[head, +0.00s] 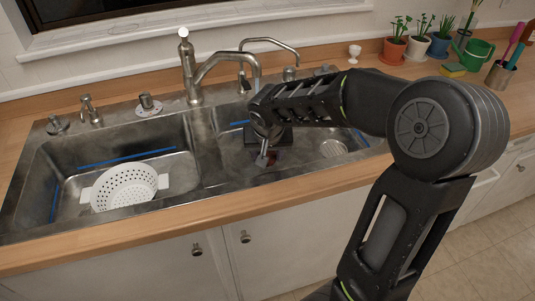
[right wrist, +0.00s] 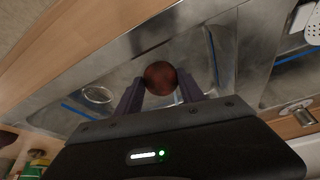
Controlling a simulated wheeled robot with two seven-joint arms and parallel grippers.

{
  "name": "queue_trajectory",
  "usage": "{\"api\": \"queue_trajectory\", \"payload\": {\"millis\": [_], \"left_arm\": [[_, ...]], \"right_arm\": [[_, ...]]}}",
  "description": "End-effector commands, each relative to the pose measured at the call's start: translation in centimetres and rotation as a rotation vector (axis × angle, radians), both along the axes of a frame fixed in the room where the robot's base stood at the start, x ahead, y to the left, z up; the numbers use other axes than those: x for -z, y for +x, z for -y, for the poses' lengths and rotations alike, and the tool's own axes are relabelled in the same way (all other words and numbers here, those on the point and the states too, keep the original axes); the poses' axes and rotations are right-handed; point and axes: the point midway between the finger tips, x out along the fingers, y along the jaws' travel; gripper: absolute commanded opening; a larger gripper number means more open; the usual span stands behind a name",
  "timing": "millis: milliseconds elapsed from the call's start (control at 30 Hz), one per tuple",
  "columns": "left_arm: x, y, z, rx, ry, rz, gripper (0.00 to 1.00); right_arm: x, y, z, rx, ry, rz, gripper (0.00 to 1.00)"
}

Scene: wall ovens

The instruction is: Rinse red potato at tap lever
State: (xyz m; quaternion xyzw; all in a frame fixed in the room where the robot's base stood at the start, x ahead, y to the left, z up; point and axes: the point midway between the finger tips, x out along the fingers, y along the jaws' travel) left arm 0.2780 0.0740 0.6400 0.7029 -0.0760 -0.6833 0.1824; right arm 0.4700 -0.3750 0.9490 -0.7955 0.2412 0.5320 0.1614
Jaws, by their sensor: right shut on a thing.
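The red potato (right wrist: 160,77) is a round, dark reddish-brown thing between the two fingers of my right gripper (right wrist: 159,88). The gripper is shut on it. In the head view, my right gripper (head: 266,158) reaches down into the right basin, and the potato is mostly hidden there. The tall metal tap (head: 190,72) stands behind the divider, with its spout curving right and ending behind and above my right wrist. A light-topped knob (head: 183,33) caps the tap. A faint pale bluish strip shows under the spout; I cannot tell whether it is running water. My left gripper is out of view.
A white colander (head: 124,187) sits in the left basin (head: 60,190). A round strainer (head: 333,148) shows in the right basin. A smaller thin faucet (head: 272,42) stands behind. Potted plants (head: 395,47), a sponge (head: 453,70) and a green watering can (head: 474,54) are at the back right.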

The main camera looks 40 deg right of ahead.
Motion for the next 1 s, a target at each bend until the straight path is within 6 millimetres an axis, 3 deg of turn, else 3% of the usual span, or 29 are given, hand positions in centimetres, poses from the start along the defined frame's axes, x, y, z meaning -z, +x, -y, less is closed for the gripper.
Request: {"api": "queue_trajectory", "payload": {"millis": [1000], "left_arm": [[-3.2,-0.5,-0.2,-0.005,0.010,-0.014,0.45]], "right_arm": [[2.1,9.4,3.9,0.001,-0.001,0.001,0.02]]}}
